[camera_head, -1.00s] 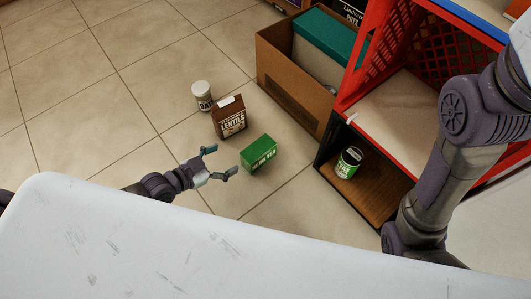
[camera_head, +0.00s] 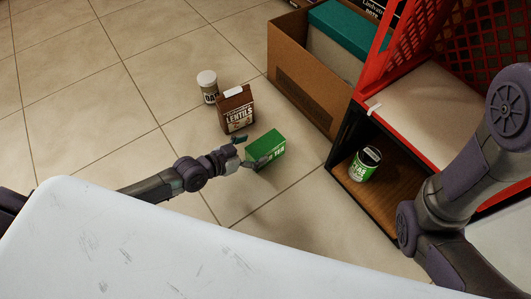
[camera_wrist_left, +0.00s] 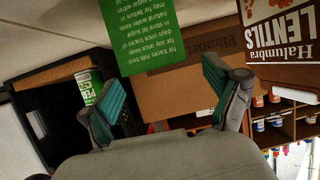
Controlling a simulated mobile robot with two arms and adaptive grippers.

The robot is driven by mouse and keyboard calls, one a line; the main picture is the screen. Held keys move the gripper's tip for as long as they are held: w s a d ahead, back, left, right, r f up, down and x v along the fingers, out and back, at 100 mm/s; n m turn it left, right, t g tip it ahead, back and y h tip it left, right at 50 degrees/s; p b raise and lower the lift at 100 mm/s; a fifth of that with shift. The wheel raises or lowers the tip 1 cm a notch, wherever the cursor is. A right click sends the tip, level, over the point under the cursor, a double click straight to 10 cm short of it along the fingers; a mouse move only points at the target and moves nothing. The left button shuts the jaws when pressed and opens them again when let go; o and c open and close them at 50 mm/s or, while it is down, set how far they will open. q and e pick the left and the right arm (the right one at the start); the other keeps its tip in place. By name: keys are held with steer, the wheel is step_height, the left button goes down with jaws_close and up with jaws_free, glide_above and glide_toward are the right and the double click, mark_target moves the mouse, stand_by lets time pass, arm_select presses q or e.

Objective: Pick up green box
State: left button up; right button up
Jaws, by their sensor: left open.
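The green box (camera_head: 266,146), with white lettering that reads as tea, lies on the tiled floor. It also shows in the left wrist view (camera_wrist_left: 140,30), at the top, upside down. My left gripper (camera_head: 249,151) is at the box's left end in the head view, with its fingers spread.
A brown lentils carton (camera_head: 236,110) stands just behind the green box, with a white-lidded jar (camera_head: 208,87) beyond it. A cardboard box (camera_head: 300,82) and a red crate (camera_head: 370,72) stand to the right.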

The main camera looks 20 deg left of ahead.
mark_target(265, 144)
arm_select(q)
steer(key=b+x, duration=0.4)
steer(key=shift+w+d+f, duration=0.1)
steer(key=shift+w+d, duration=0.3)
steer(key=shift+w, duration=0.1)
steer(key=c, duration=1.4)
